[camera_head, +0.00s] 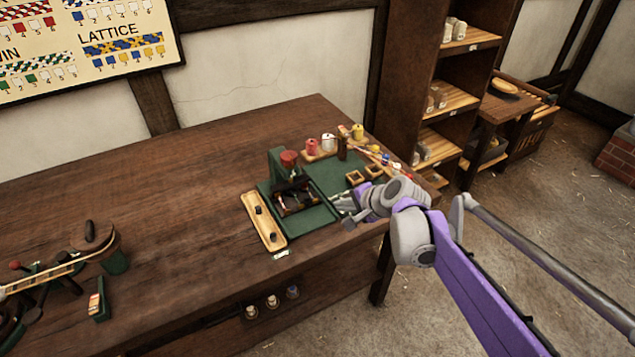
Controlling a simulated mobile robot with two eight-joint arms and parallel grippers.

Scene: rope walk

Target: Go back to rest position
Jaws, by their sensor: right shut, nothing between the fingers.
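My right gripper (344,208) is shut and empty, with its fingertips at the right side of a green braiding machine (318,216) on the wooden workbench (180,190). I cannot tell whether the fingertips touch it. My purple and grey right arm reaches in from the lower right. The machine has a green upright and a red-brown knob on top. A green mat (330,175) lies behind it. My left gripper is not in view.
A pale wooden tray (272,236) lies left of the machine. Red, white and yellow spools (328,142) stand behind the mat. The bench's middle is clear. A shelf (415,75) stands at the back right.

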